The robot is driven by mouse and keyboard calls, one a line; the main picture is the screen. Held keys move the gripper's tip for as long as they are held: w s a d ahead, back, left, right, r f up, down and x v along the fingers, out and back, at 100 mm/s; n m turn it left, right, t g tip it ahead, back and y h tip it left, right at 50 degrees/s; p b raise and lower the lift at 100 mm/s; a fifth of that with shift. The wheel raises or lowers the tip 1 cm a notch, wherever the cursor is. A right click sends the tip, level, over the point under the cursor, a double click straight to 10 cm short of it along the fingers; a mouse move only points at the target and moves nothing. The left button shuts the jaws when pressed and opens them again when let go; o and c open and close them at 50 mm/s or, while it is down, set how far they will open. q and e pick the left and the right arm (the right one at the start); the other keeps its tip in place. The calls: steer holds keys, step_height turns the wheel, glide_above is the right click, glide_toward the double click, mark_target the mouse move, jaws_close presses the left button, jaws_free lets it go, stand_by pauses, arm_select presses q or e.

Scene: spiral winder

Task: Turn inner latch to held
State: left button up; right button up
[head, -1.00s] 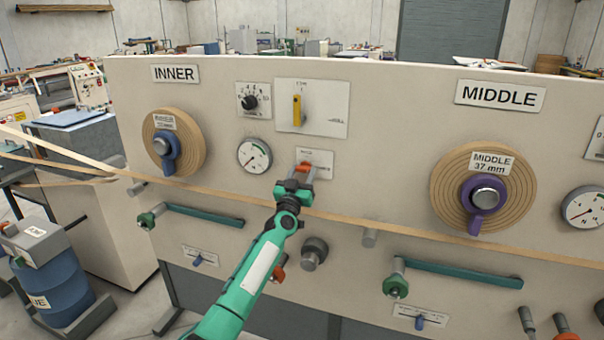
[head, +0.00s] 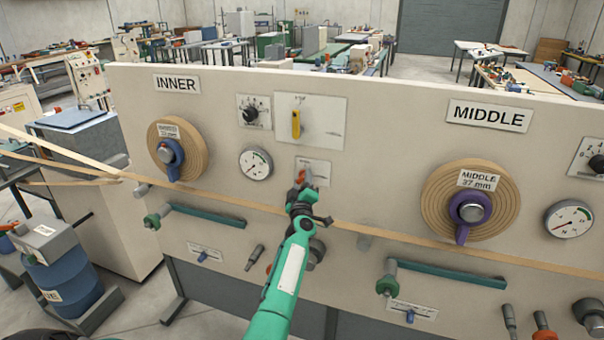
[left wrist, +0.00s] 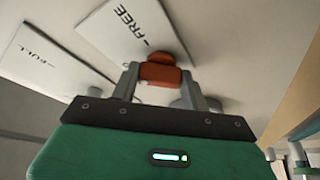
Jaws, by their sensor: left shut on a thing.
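The inner latch is a small orange-red lever (head: 302,172) on a pale label plate, on the panel's INNER side below the yellow switch. My left gripper (head: 306,181), on the green arm, reaches up to it and partly hides it. In the left wrist view the orange latch (left wrist: 160,73) sits between the two grey fingers (left wrist: 162,86), which are shut on it. A plate reading FREE (left wrist: 128,30) lies just behind the latch. No "held" mark can be read. My right gripper is not in view.
A tan strip (head: 400,241) crosses the panel (head: 360,135) close to my gripper. The yellow switch (head: 296,124) and a gauge (head: 256,163) are above and left. The INNER roll (head: 195,150) is further left, the MIDDLE roll (head: 435,205) right. A green bar (head: 208,216) is lower left.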

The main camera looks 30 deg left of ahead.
arm_select(q)
steer(key=n+p, duration=0.2)
steer(key=n+g+p, duration=0.1)
steer(key=n+p, duration=0.1)
steer(key=n+g+p, duration=0.1)
steer(key=n+p, duration=0.1)
steer(key=shift+d+r, duration=0.1)
steer(key=shift+r, duration=0.3)
steer(key=shift+n+g+p, duration=0.5)
steer(key=shift+n+p, duration=0.3)
steer(key=shift+p, duration=0.15)
steer(key=shift+f+n+p, duration=0.2)
steer(key=shift+n+p, duration=0.3)
steer(key=o, duration=1)
